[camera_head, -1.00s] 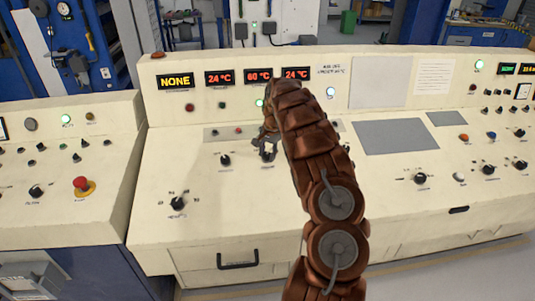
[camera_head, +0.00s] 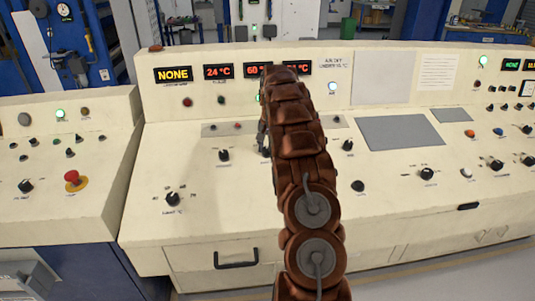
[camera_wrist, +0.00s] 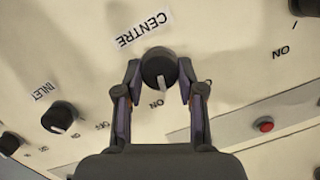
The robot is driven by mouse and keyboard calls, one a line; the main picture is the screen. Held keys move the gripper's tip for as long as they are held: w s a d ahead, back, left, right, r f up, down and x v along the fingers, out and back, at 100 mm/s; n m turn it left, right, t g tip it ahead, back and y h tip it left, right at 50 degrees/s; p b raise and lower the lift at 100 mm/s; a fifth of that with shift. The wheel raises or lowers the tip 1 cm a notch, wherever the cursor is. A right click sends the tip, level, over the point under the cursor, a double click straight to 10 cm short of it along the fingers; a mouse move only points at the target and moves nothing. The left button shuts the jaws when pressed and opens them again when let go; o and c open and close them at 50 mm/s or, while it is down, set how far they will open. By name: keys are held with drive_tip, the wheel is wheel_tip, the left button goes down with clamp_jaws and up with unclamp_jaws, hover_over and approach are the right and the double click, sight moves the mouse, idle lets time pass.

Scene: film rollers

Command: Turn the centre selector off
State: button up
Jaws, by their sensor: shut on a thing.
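The centre selector (camera_wrist: 159,68) is a round black knob under an upside-down "CENTRE" label (camera_wrist: 145,28) in the wrist view. A pale mark on its edge faces the "ON" text (camera_wrist: 157,103). My gripper (camera_wrist: 160,75) has one finger on each side of the knob and is shut on it. The right finger covers part of the panel beside the knob, so any text there is hidden. In the head view the centre selector (camera_head: 265,152) shows only partly, and my arm hides most of my gripper.
The inlet selector (camera_wrist: 60,117) stands left of the centre one in the wrist view. A red button (camera_wrist: 264,125) lies to the right. In the head view, another black knob (camera_head: 347,145) is right of my arm, and a display reads "NONE" (camera_head: 172,74).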

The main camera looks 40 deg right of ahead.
sight(265, 149)
drive_tip(key=n+b, duration=0.2)
drive_tip(key=n, duration=0.1)
drive_tip(key=shift+w+a+f, duration=0.15)
drive_tip(key=shift+f, duration=0.05)
drive_tip(key=n+g+h+b, duration=0.1)
drive_tip(key=n+b, duration=0.1)
drive_tip(key=n, duration=0.3)
drive_tip(key=shift+r, duration=0.2)
drive_tip(key=shift+n, duration=0.3)
drive_tip(key=o, duration=1.1)
drive_tip(key=shift+o, duration=0.2)
drive_tip(key=shift+a+r, duration=0.15)
drive_tip(key=shift+r, duration=1.55)
drive_tip(key=shift+a+r, duration=0.1)
drive_tip(key=shift+r, duration=1.6)
drive_tip(key=shift+a+r, duration=0.1)
drive_tip(key=shift+r, duration=0.2)
